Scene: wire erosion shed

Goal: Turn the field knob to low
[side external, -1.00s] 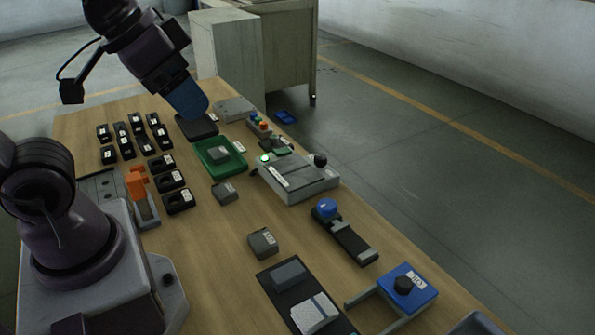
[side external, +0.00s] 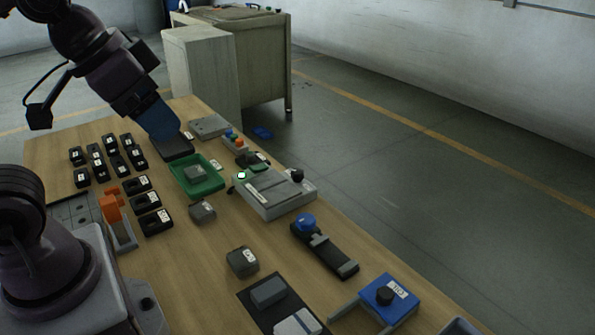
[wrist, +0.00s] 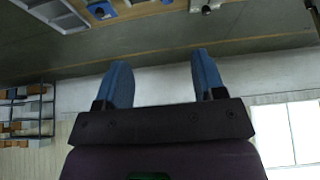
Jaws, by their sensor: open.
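My gripper (side external: 160,120) hangs at the far left end of the bench, above the dark flat pad (side external: 174,146), with its blue fingers angled down. In the wrist view my gripper (wrist: 162,75) is open, with nothing between its fingers. Two black knobs show in the side view: one (side external: 297,175) on the far right of a grey box (side external: 285,200) with a green lamp, and one (side external: 384,295) on a blue box (side external: 402,311) at the front right. I cannot read which is the field knob, nor a low mark. My gripper is well away from both.
A blue round-topped lever unit (side external: 306,222) stands between the two knobs. A green tray (side external: 212,183), several black labelled blocks (side external: 112,160) and an orange-handled clamp (side external: 112,208) lie toward the left. Bare wood shows around the middle of the bench (side external: 185,260).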

